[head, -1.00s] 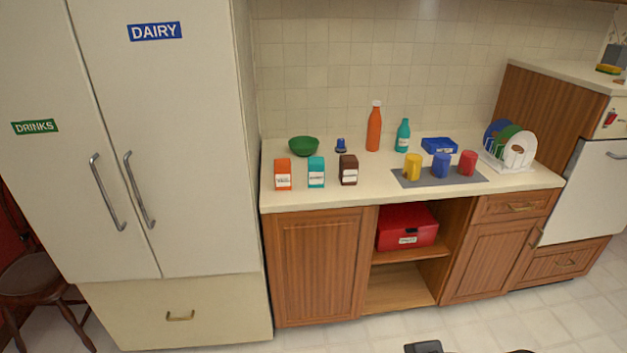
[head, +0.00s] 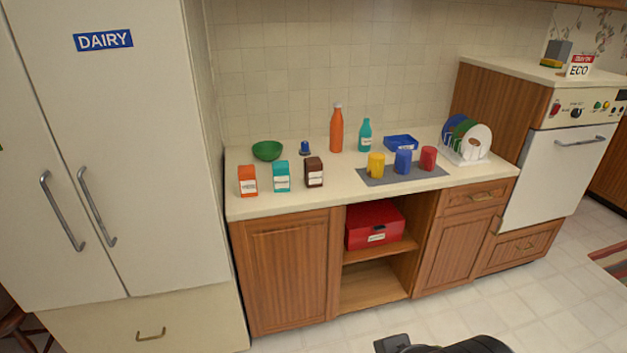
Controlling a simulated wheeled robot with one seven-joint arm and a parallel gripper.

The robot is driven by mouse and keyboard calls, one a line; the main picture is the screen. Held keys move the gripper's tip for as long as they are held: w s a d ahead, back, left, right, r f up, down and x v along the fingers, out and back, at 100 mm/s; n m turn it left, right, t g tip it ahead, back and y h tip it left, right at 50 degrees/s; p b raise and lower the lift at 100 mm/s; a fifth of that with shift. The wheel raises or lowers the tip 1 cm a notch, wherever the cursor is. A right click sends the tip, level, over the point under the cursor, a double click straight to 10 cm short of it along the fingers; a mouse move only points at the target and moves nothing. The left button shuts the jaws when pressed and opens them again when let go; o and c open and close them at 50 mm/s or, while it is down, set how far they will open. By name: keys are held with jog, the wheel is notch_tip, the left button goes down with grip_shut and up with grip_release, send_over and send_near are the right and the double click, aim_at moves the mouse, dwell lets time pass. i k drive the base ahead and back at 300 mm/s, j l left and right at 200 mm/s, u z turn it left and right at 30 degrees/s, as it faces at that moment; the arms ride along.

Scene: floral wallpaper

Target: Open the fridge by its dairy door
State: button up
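The fridge's dairy door (head: 130,130) is the right of two tall white doors, with a blue DAIRY label (head: 103,40) near its top. It looks shut. Its curved metal handle (head: 97,207) runs down the door's left edge. The left fridge door (head: 30,130) also looks shut, with its own handle (head: 62,212) beside the other one. Dark parts of my own arm show at the bottom edge, right of centre, well away from the fridge. My gripper's fingers are not in view, and nothing touches the handles.
A pale drawer (head: 190,318) sits below the fridge doors. To the right is a counter (head: 300,205) with cartons, bottles, cups and a plate rack. A red box (head: 374,226) sits on the open shelf below. A white oven (head: 560,170) stands far right. The floor in front looks clear.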

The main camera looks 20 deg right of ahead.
aim_at(114, 84)
jog(key=i+j+u, duration=0.4)
jog(key=j, duration=0.25)
jog(key=i+j+u, duration=0.4)
jog(key=j, duration=0.25)
jog(key=i+j+u, duration=0.8)
